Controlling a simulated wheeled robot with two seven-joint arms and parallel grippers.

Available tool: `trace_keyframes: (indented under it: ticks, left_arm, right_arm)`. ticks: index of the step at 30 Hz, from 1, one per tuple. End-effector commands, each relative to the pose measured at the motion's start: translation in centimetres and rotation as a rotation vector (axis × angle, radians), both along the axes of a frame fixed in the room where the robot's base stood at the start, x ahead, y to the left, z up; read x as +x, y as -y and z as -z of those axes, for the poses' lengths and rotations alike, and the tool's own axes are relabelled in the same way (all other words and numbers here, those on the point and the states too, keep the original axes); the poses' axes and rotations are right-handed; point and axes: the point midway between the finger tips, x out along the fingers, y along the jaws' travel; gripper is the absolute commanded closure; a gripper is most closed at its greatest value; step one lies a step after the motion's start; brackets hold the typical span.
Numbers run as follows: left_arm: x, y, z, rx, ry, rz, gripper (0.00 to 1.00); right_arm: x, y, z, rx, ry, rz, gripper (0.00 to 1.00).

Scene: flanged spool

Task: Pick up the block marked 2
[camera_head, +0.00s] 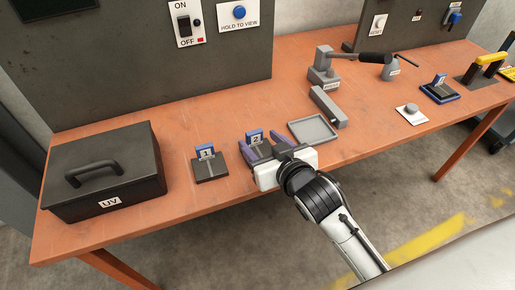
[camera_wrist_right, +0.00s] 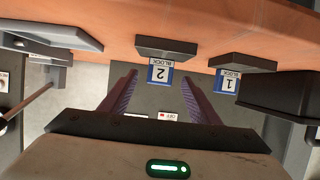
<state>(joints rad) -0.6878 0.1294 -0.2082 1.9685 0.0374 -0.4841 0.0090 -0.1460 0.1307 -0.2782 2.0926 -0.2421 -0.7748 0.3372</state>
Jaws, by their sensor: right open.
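The block marked 2 (camera_head: 255,136) is blue with a white label and stands upright on a dark base on the orange bench. My right gripper (camera_head: 260,143) is open, with its purple fingers on either side of the block's stand in the head view. In the right wrist view, upside down, block 2 (camera_wrist_right: 160,72) shows between and at the ends of the open fingers (camera_wrist_right: 160,80), with gaps on both sides. I cannot tell how far it reaches between them. My left gripper is not in view.
The block marked 1 (camera_head: 204,152) stands on its own dark base to the left. Left of that is a black UV box (camera_head: 105,165). A grey tray (camera_head: 313,131) lies close to the right of my gripper. A control panel (camera_head: 150,70) rises behind.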

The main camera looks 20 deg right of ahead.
Motion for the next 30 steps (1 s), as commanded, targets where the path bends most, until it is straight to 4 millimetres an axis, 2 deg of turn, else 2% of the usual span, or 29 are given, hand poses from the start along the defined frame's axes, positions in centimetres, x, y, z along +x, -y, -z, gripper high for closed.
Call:
trace_keyframes:
  ticks: [1, 5, 12, 14, 22, 30]
  left_arm:
    - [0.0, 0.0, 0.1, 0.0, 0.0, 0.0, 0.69]
    - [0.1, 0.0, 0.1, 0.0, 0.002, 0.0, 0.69]
    - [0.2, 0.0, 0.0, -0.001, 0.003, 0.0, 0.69]
    - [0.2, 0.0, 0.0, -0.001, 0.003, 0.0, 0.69]
    - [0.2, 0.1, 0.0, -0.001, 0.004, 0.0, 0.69]
    - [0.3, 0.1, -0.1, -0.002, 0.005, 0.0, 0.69]
  right_arm:
    - [0.8, -0.1, 0.4, 0.0, 0.001, 0.0, 0.44]
    - [1.8, -0.2, 0.8, 0.001, 0.0, 0.0, 0.44]
    - [2.0, -0.2, 0.9, 0.001, -0.001, 0.0, 0.44]
    - [2.0, -0.2, 0.9, 0.001, -0.001, 0.0, 0.52]
    - [1.9, -0.2, 0.9, 0.001, -0.001, 0.0, 0.98]
    - [2.0, -0.2, 0.5, 0.002, 0.006, -0.001, 1.0]
